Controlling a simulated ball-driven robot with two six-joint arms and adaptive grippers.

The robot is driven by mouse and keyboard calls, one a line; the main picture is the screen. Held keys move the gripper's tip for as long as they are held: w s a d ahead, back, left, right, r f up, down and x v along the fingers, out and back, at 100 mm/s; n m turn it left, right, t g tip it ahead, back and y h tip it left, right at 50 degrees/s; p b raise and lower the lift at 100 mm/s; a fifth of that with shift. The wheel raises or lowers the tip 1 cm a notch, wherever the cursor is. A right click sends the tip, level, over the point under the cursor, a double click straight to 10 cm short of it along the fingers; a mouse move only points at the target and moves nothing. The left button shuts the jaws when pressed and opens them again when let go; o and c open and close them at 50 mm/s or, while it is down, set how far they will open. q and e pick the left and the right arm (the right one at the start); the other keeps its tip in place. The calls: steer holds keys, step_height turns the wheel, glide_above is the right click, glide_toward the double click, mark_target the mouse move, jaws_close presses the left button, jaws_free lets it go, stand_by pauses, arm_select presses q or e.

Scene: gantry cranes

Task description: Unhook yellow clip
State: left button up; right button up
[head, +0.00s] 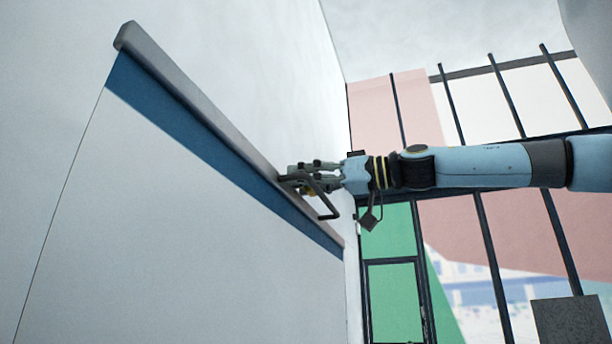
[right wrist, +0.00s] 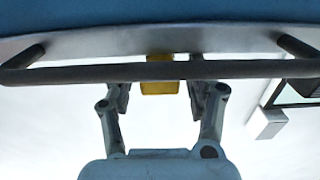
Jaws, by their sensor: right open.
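The yellow clip (right wrist: 160,87) shows in the right wrist view as a small yellow block at a dark horizontal bar (right wrist: 225,70). Yellow shows above and below the bar, which covers the clip's middle. My right gripper (right wrist: 160,94) is open, with one finger on each side of the clip and small gaps between. The fingertips are partly hidden by the bar. In the head view, my right gripper (head: 300,180) is at the wall rail, and only a speck of the clip (head: 311,192) shows. My left gripper is not in view.
The bar stands off a grey rail (head: 190,92) above a blue band (head: 180,120) on the white wall. A framed wall with pink, white and green panels (head: 390,232) is behind my right arm. A dark grey box (head: 568,320) is at lower right.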

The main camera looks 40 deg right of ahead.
jaws_close()
stand_by(0.3)
